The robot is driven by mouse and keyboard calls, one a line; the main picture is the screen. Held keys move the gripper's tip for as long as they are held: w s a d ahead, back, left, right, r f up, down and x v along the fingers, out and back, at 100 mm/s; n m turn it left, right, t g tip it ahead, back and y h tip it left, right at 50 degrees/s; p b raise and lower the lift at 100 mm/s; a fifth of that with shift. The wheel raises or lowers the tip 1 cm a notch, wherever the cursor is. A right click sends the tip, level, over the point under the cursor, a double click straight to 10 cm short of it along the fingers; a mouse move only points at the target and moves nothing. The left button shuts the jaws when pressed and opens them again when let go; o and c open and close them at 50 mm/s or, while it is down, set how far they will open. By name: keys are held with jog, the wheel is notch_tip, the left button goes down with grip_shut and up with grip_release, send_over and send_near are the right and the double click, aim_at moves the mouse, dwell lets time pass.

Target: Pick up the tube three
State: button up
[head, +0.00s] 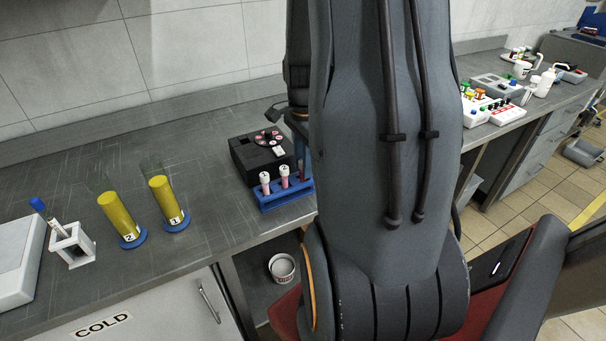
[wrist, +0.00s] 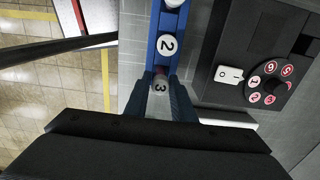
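Tube three, with a white cap marked 3 (wrist: 160,88), stands in a blue rack (wrist: 153,45) in the wrist view. My gripper (wrist: 160,82) reaches over it, with one dark blue finger on each side of the cap. I see no clear gap between fingers and cap, but cannot tell whether they press on it. Tube two, capped white and marked 2 (wrist: 167,44), stands beside it in the rack. In the head view the rack (head: 285,201) shows two white-capped pink tubes; its right end is largely hidden by my arm.
A black device with a numbered rotor (wrist: 267,85) stands close beside the rack. Two yellow cylinders on blue bases (head: 117,215) (head: 167,200), a white holder with a blue-topped item (head: 72,244) and a white box (head: 20,262) stand further left. The rack is near the bench's front edge.

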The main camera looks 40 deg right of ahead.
grip_shut()
jog(key=shift+r, duration=0.1)
notch_tip(320, 180, up, 9)
jog(key=shift+r+b, duration=0.1)
jog(key=shift+b, duration=0.9)
jog(key=shift+r+p, duration=2)
jog(key=shift+r, duration=0.6)
